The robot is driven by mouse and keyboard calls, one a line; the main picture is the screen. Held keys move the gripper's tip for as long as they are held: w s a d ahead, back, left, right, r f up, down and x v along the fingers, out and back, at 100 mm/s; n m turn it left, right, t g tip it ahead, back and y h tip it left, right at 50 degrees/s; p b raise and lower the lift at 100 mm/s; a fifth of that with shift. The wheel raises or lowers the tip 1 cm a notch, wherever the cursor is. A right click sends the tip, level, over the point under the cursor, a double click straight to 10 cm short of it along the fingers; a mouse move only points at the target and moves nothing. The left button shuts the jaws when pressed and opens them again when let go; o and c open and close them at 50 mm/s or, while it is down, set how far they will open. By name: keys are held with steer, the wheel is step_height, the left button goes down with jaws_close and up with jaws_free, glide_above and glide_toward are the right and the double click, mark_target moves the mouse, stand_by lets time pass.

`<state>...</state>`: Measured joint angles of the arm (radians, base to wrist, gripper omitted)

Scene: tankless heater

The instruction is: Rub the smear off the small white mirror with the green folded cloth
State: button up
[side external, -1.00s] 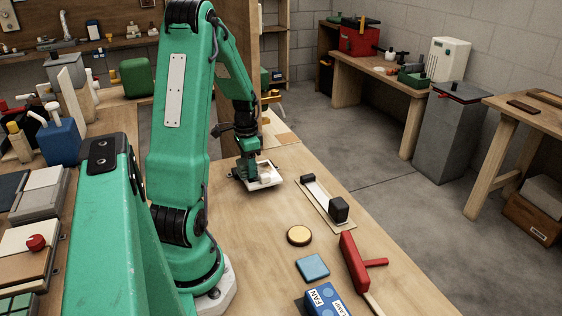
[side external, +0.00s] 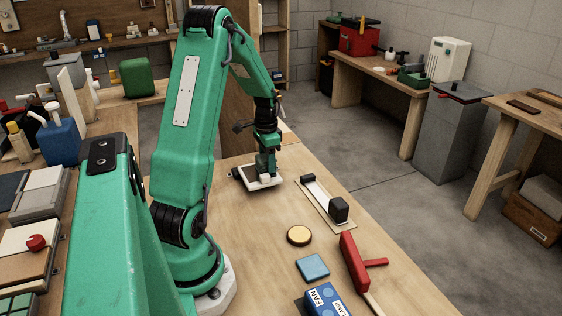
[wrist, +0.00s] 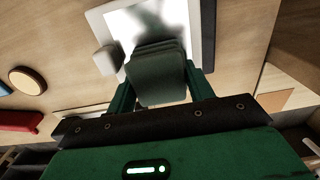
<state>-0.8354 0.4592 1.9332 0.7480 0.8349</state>
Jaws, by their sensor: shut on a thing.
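The small white mirror (side external: 247,185) lies on the wooden bench, below my gripper (side external: 264,171). In the wrist view its white frame (wrist: 193,22) surrounds a bright glass with dark, blurred reflections. I cannot tell a smear from these reflections. My gripper (wrist: 158,92) is shut on the green folded cloth (wrist: 157,80), a thick grey-green layered pad between the two green fingers. The cloth is over the lower part of the glass in the wrist view and hides part of it. I cannot tell whether it touches the glass.
A pale block (wrist: 104,60) sits at the mirror's left edge in the wrist view. A board with a black block (side external: 339,208), a round yellow-topped disc (side external: 299,236), a blue pad (side external: 312,267) and a red tool (side external: 353,262) lie to the right and front.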

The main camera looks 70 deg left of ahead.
steer(key=shift+s, duration=3.15)
steer(key=shift+w, duration=3.55)
steer(key=r, duration=0.3)
steer(key=shift+w, duration=0.35)
steer(key=shift+r, duration=2.8)
steer(key=shift+d, duration=0.15)
steer(key=w+d+r, duration=0.2)
steer(key=w+d, duration=0.1)
steer(key=d, duration=0.7)
steer(key=w+d+r, duration=0.1)
steer(key=w+d, duration=0.2)
steer(key=d, duration=0.8)
steer(key=w+d+r, duration=0.2)
steer(key=w+d, duration=0.2)
steer(key=d, duration=0.6)
steer(key=shift+d+r, duration=0.3)
steer(key=shift+d, duration=0.05)
